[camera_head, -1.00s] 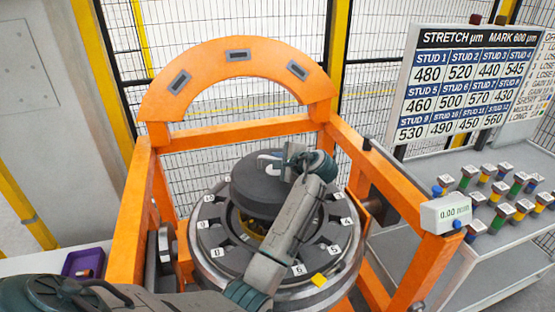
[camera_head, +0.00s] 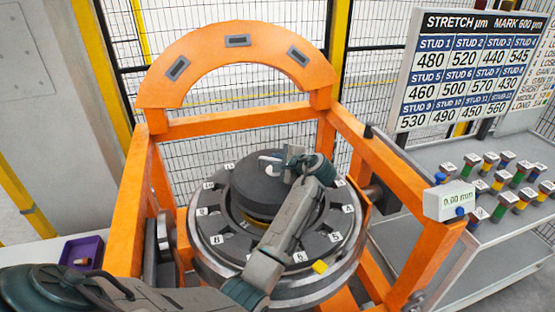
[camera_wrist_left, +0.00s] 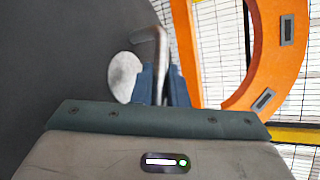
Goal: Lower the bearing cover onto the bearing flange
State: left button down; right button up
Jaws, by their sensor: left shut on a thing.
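The bearing cover (camera_head: 250,190) is a dark grey disc with a pale handle on top. It is over the centre of the bearing flange (camera_head: 215,240), a grey ring with numbered labels and dark slots. A yellowish part shows between them at the front, and I cannot tell whether cover and flange touch. My left gripper (camera_head: 290,160) is shut on the cover's handle, its arm crossing in front of the flange. In the left wrist view, the fingers (camera_wrist_left: 160,85) close around the metal handle (camera_wrist_left: 150,48), and the cover (camera_wrist_left: 60,55) fills the left side. My right gripper is out of view.
An orange gantry frame (camera_head: 215,127) with an arch surrounds the flange. A small display (camera_head: 449,200) is on its right rail. A trolley (camera_head: 510,250) with coloured studs and a numbers board (camera_head: 468,70) are at right. A purple tray (camera_head: 82,252) is at lower left.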

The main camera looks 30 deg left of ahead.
pick_arm(q)
jog(key=shift+r, duration=0.1)
jog(key=shift+p, duration=0.3)
dwell(0.6)
dwell(0.4)
jog(key=shift+p, duration=0.5)
jog(key=shift+p, duration=0.3)
dwell(0.3)
jog(key=shift+f, duration=0.25)
dwell(0.3)
jog(key=shift+f+b, duration=0.45)
jog(key=shift+f, duration=0.25)
